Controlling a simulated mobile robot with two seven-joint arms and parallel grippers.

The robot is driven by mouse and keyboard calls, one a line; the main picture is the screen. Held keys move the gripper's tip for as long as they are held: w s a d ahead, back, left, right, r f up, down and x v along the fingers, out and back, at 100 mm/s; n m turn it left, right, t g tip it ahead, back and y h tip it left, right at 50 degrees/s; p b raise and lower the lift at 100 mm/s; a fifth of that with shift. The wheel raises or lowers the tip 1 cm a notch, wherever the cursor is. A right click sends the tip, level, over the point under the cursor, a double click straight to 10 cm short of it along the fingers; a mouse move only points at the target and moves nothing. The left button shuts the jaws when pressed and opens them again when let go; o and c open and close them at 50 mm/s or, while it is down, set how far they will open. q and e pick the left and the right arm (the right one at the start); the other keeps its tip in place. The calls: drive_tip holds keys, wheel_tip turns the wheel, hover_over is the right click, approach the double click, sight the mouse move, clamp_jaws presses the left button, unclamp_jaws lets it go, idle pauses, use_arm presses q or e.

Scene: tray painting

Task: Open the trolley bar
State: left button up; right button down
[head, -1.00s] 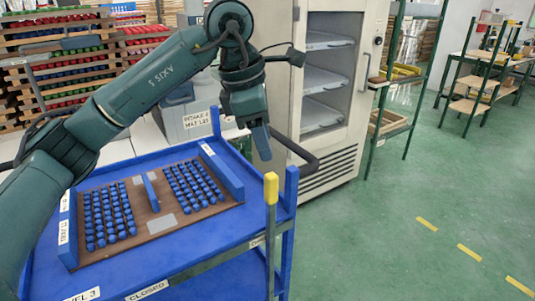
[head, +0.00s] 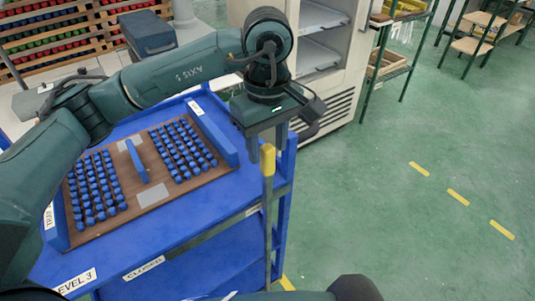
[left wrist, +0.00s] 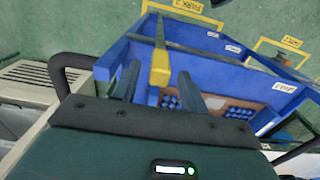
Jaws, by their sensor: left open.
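The trolley bar's yellow grip (head: 267,160) tops a grey upright at the blue trolley's (head: 205,232) front right corner. A grey rail with a "CLOSED" label (head: 144,268) runs along the trolley's front edge. My left gripper (head: 266,140) points down just above the yellow grip. In the left wrist view, the yellow grip (left wrist: 160,66) shows between the two spread fingers of my left gripper (left wrist: 160,80), apart from both as far as I can tell. My right gripper is not in view.
A brown tray (head: 155,195) with several rows of blue pieces lies on the trolley top. A pale cabinet (head: 340,75) with shelves stands behind the arm. Green floor (head: 400,240) to the right is open, with yellow dashes.

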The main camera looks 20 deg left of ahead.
use_arm(q)
drive_tip(key=shift+f, duration=1.85)
drive_tip(key=shift+c, duration=0.4)
clamp_jaws()
